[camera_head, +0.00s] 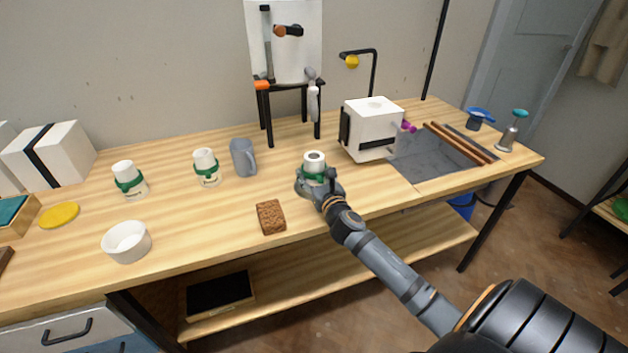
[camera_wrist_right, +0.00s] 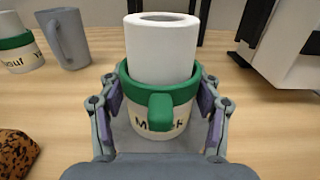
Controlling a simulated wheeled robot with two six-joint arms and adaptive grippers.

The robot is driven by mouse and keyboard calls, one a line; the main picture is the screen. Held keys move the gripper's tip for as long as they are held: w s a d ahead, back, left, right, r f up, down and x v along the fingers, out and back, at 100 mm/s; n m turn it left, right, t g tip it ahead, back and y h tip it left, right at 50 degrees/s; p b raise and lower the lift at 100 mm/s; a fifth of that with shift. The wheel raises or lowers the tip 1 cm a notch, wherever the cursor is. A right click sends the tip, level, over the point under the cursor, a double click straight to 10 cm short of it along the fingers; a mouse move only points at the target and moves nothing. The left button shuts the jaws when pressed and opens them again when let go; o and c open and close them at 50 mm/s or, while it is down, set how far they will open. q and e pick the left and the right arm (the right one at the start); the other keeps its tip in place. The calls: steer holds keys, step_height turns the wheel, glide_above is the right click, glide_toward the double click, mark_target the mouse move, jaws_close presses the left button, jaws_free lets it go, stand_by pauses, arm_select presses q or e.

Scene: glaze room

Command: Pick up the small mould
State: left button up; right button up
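My right gripper (camera_head: 313,187) is at a white cylindrical piece with a green band (camera_head: 314,160), probably a small mould. In the right wrist view the piece (camera_wrist_right: 160,50) stands upright between the fingers. It has a hollow top, a green collar with a tab, and a partly hidden label. One purple finger pad lies on each side, at or very near its wall; contact cannot be made out. Two similar pieces stand to the left: one in the middle (camera_head: 207,168) and one farther left (camera_head: 129,180). My left gripper is out of view.
A brown sponge-like block (camera_head: 271,217) lies left of my right gripper, near the front edge. A grey mug (camera_head: 243,157) stands behind. A white strapped block (camera_head: 372,128) is to the right. A white bowl (camera_head: 127,242) is at the left. Bare table lies between them.

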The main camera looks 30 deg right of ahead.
mark_target(317, 169)
steer(key=shift+r, duration=0.1)
steer(key=c, duration=0.8)
steer(key=shift+r, duration=0.3)
steer(key=shift+c, duration=0.2)
step_height(317, 169, up, 3)
steer(key=shift+f+p, duration=0.15)
steer(key=shift+p, duration=0.7)
steer(key=s+a+r+p, duration=0.3)
steer(key=s+a+r, duration=0.4)
steer(key=a+r, duration=0.2)
steer(key=shift+s+a+r, duration=0.3)
steer(key=shift+a+r, duration=0.05)
steer(key=shift+a, duration=1.05)
